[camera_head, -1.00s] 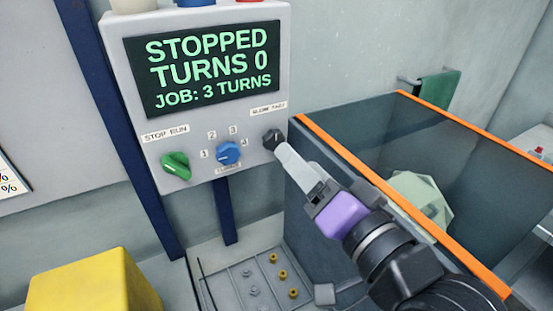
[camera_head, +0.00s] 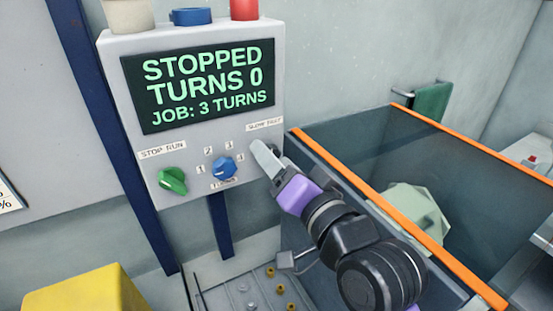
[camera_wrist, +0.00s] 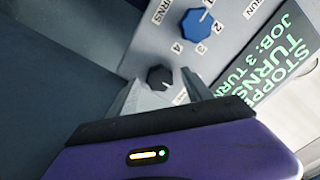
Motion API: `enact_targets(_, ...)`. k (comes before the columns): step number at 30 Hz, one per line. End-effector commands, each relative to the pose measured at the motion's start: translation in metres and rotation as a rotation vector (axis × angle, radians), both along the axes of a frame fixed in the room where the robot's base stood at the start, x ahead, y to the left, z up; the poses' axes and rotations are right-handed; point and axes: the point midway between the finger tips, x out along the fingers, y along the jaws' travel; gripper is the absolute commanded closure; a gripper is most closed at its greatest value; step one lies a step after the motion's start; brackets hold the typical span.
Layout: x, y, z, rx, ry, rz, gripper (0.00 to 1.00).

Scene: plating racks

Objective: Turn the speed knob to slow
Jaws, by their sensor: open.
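The speed knob (camera_wrist: 160,78) is small and dark, under the "SLOW FAST" label (camera_head: 264,125) at the right of the grey control panel (camera_head: 138,122). Which way it points is too small to tell. My gripper (camera_head: 262,158) is at the panel in front of the knob and mostly hides it in the head view. In the wrist view my gripper (camera_wrist: 160,88) has its two pale fingers apart, one on each side of the knob. Contact with it cannot be told. The screen (camera_head: 205,85) reads "STOPPED, TURNS 0, JOB: 3 TURNS".
A blue turns knob (camera_head: 223,168) and a green stop/run knob (camera_head: 172,181) sit left of the speed knob. An orange-edged tank (camera_head: 350,160) stands close on the right, holding a pale faceted object (camera_head: 415,210). A yellow block (camera_head: 75,290) is at lower left.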

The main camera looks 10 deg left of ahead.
Motion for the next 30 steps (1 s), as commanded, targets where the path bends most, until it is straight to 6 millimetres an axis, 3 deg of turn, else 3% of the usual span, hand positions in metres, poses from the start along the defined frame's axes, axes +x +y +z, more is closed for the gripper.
enact_targets(3, -0.0001, -0.0002, -0.0001, 0.000, 0.000, 0.000, 0.46)
enact_targets(9, -0.0001, -0.0003, -0.0002, 0.000, 0.000, 0.000, 0.85)
enact_targets(12, -0.0002, -0.0004, -0.0002, 0.000, 0.000, 0.000, 1.00)
enact_targets(22, 0.0000, -0.0009, -0.0004, -0.041, -0.028, -0.001, 1.00)
enact_targets(30, 0.0001, -0.0011, -0.0007, -0.188, -0.128, -0.002, 1.00)
